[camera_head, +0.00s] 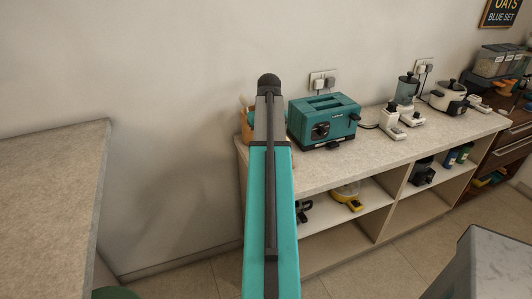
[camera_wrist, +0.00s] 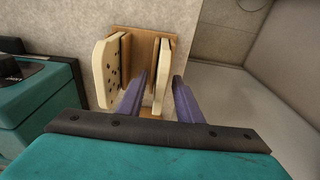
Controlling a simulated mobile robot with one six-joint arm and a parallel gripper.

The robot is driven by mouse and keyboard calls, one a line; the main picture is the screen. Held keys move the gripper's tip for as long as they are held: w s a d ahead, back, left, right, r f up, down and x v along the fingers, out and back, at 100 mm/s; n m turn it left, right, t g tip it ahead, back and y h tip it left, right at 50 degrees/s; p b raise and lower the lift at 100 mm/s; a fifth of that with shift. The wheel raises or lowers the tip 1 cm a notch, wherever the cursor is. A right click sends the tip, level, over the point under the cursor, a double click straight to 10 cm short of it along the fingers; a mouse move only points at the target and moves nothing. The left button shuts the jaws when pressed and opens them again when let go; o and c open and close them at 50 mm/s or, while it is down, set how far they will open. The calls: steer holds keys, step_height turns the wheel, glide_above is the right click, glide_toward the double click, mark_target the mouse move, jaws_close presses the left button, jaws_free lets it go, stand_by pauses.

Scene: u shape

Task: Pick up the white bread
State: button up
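In the wrist view a plain pale slice, which looks like the white bread (camera_wrist: 164,57), stands upright in the right part of a wooden rack (camera_wrist: 142,34). A pale slice with dark specks (camera_wrist: 107,72) stands in the rack's left part. My gripper (camera_wrist: 160,79) is open, its two purple-grey fingers pointing toward the rack. In this view the plain slice lies between the fingertips; I cannot tell whether they touch it. In the head view my arm hides the gripper and most of the rack (camera_head: 246,122).
A teal toaster (camera_head: 323,120) stands right of the rack on the counter (camera_head: 350,160). White appliances and a pot (camera_head: 448,97) stand farther right. The wall is close behind. Another counter (camera_head: 50,180) is at the left, with a floor gap between.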

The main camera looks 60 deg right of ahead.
steer(key=c, duration=0.8)
steer(key=shift+r, duration=0.15)
steer(key=shift+r+b, duration=1.25)
steer(key=shift+r, duration=3.85)
